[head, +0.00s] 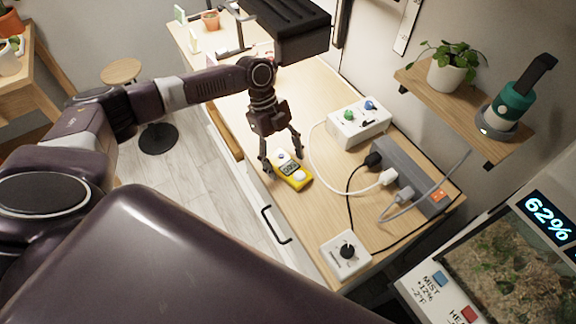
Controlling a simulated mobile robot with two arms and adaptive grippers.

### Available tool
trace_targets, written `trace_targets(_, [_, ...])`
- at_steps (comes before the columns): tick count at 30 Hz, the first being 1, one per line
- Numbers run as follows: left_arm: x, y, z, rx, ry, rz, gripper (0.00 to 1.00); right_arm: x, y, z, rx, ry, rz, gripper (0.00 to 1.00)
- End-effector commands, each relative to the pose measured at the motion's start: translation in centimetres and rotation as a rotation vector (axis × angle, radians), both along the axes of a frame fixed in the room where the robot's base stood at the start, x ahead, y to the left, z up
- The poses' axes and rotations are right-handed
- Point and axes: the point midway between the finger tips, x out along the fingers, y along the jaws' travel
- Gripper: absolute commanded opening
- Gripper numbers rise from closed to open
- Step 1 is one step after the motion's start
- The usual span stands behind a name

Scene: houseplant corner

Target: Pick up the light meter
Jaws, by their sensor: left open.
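The light meter (291,171) is a small yellow device with a grey display and a white round sensor. It lies flat on the wooden cabinet top, near its front edge. My left gripper (283,165) points down over the meter with its fingers spread. One finger is at the meter's left side and the other is near its upper right side. I cannot tell whether either finger touches it. My right gripper is not in view.
A white box with green and blue knobs (359,122), a grey power strip (412,176) with plugs and cables, and a white dial box (345,254) stand nearby. A black lamp head (290,32) hangs above. A shelf (459,103) holds a plant.

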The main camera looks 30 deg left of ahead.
Motion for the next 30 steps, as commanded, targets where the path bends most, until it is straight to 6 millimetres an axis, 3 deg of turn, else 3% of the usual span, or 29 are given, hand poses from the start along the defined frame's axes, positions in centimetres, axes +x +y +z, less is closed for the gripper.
trace_targets(4, [0.0,0.0,0.0,0.000,0.000,0.000,0.65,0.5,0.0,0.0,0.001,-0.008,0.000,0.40])
trace_targets(18, [0.0,0.0,0.1,0.000,-0.001,0.000,0.16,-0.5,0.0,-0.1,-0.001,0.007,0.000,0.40])
trace_targets(30, [0.1,0.0,1.0,-0.001,-0.003,0.001,0.16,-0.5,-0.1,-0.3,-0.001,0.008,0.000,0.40])
